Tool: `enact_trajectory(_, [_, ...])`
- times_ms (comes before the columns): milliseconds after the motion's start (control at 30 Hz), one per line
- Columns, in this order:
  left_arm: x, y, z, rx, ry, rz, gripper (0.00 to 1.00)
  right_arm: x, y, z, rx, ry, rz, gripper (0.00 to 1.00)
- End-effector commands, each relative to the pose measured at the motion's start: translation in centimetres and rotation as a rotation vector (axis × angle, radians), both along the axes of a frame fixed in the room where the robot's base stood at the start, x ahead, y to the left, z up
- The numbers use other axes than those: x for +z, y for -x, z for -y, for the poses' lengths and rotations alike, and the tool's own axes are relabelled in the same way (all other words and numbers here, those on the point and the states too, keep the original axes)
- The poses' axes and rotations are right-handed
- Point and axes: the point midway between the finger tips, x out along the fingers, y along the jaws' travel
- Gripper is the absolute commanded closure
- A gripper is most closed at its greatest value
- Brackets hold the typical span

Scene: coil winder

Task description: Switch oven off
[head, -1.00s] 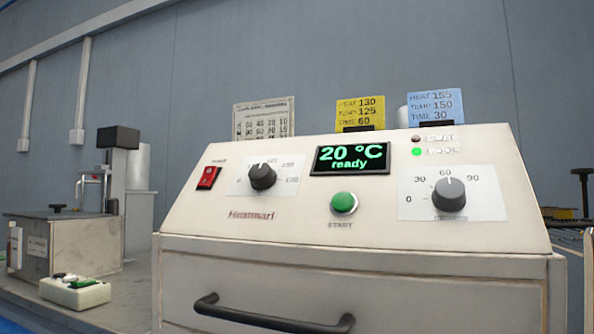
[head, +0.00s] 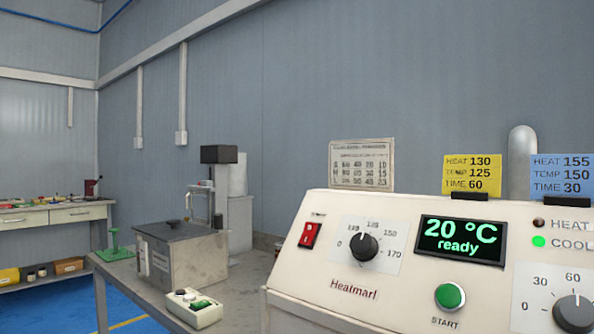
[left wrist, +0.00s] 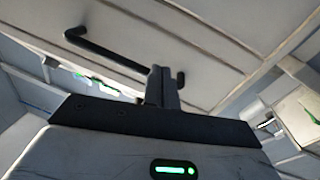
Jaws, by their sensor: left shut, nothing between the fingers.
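The oven (head: 312,275) stands at the right in the head view, cut off by the picture's edge. Its red power switch (head: 310,235) is on the left of the sloped panel. A temperature knob (head: 364,247) sits beside it. The display (head: 460,240) reads "20 °C ready", and the green COOL lamp (head: 538,242) is lit. The green START button (head: 449,296) is below the display. In the left wrist view my left gripper (left wrist: 162,75) is shut and empty, in front of the oven's drawer face with its black handle (left wrist: 105,53). Contact with the handle is unclear. My right gripper is not in view.
A grey metal box (head: 185,255) and a small control box with a green button (head: 194,308) stand on the bench to the left. A far workbench (head: 55,215) holds small items. Yellow (head: 472,175) and blue (head: 561,176) cards stand on the oven top.

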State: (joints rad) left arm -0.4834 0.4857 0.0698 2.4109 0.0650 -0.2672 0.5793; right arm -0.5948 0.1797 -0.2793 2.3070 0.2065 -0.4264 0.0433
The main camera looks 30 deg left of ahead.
Motion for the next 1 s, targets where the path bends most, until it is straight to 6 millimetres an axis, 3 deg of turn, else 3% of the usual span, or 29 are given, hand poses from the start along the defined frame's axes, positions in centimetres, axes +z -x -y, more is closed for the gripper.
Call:
enact_trajectory(33, [5.9, -0.6, -2.3, 0.035, -0.036, 0.03, 1.0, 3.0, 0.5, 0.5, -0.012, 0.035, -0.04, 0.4])
enact_trajectory(100, [10.2, -1.1, -4.9, 0.075, -0.065, 0.072, 1.0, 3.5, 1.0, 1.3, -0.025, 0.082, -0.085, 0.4])
enact_trajectory(200, [15.6, -1.6, -7.9, 0.119, -0.103, 0.128, 1.0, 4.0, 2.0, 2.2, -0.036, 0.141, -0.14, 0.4])
enact_trajectory(333, [20.5, -1.9, -10.3, 0.15, -0.133, 0.182, 1.0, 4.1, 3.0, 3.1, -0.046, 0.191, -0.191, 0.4])
enact_trajectory(500, [22.9, -2.0, -11.5, 0.165, -0.149, 0.214, 1.0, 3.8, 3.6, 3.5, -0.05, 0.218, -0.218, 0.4])
enact_trajectory(1000, [23.1, -2.8, -11.5, 0.165, -0.148, 0.219, 1.0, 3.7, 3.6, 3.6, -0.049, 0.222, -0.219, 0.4])
